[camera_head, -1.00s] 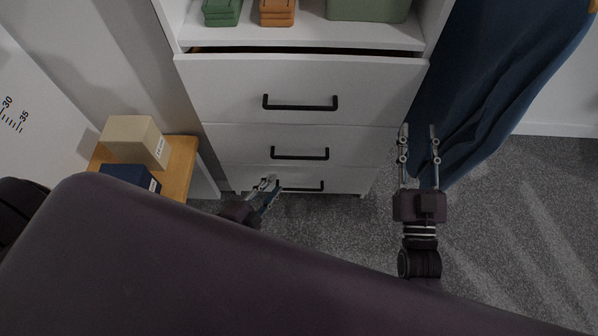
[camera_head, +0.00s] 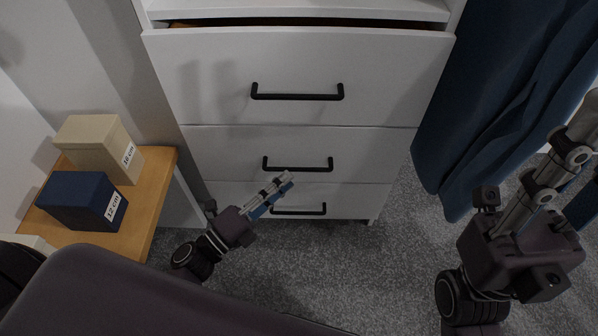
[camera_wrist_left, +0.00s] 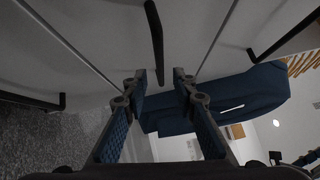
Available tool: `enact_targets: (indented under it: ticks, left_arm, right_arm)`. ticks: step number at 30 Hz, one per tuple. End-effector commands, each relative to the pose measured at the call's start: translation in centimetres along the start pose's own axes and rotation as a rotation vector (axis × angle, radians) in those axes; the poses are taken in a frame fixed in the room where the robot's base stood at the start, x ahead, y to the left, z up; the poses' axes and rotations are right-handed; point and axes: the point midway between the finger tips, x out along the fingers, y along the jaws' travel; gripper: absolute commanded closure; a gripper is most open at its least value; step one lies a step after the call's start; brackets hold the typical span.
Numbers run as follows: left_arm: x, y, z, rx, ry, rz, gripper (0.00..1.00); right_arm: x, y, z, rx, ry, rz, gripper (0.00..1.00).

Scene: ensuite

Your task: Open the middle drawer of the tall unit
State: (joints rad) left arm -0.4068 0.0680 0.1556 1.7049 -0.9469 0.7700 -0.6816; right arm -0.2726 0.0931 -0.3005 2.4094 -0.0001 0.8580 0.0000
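The tall white unit has three drawers with black bar handles. The middle drawer (camera_head: 225,150) looks shut, and its handle (camera_head: 298,168) is bare in the head view. My left gripper (camera_head: 279,188) is just below and in front of that handle, overlapping the bottom drawer's handle in the picture. In the left wrist view my left gripper (camera_wrist_left: 160,82) is open and empty. The middle handle (camera_wrist_left: 156,40) lies ahead, roughly in line with the gap between its fingers, with no contact visible. My right gripper (camera_head: 580,175) is at the right edge, fingers apart, partly cut off.
The top drawer (camera_head: 200,85) shows a dark gap above its front. A wooden stand (camera_head: 150,195) with a beige box (camera_head: 90,145) and a blue box (camera_head: 80,200) is at the left. A blue cloth (camera_head: 475,110) hangs right of the unit. Grey carpet is clear below.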

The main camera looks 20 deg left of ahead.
Motion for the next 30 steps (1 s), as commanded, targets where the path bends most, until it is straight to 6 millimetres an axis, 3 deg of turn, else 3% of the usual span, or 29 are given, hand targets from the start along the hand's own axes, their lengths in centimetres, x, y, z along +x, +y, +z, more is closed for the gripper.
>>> enact_targets:
  ticks: [9,21,28,30]
  left_arm:
    - [4.9,0.0,0.0,-0.001,-0.001,-0.003,0.74]
    - [6.0,0.0,0.0,-0.003,-0.002,0.000,0.74]
    - [5.9,0.0,0.0,-0.003,-0.002,0.000,0.99]
    - [5.9,0.0,0.0,-0.003,-0.002,0.000,1.00]
  right_arm:
    - [0.3,-0.1,0.1,-0.004,0.027,-0.012,0.69]
    - [0.5,-0.1,0.2,-0.005,0.029,-0.014,0.69]
    - [0.5,-0.1,0.2,-0.005,0.029,-0.014,0.69]
    - [0.5,-0.1,0.2,-0.004,0.029,-0.014,0.69]
